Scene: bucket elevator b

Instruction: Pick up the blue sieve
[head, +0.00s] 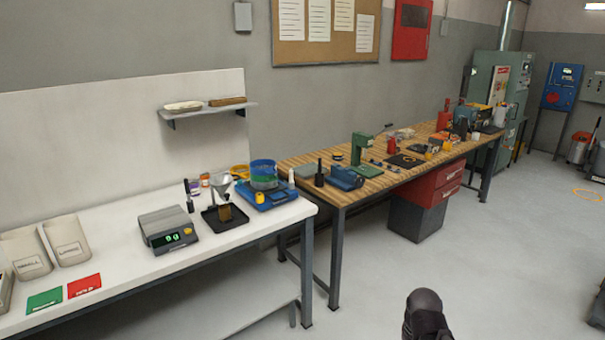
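The blue sieve (263,166) is a round, blue-rimmed piece at the right end of the white bench. It sits upright on a blue flat device (266,197), and some green shows at it. Whether it is one piece or part of a stack is too small to tell. My gripper is not seen. Only a dark rounded part of my arm shows at the bottom edge, far from the sieve.
The white bench (110,262) also bears a yellow ring (240,170) beside the sieve, a funnel stand (221,184), a grey scale (168,229) and bins. A wooden workbench (375,184) with tools adjoins it. The floor in front is clear.

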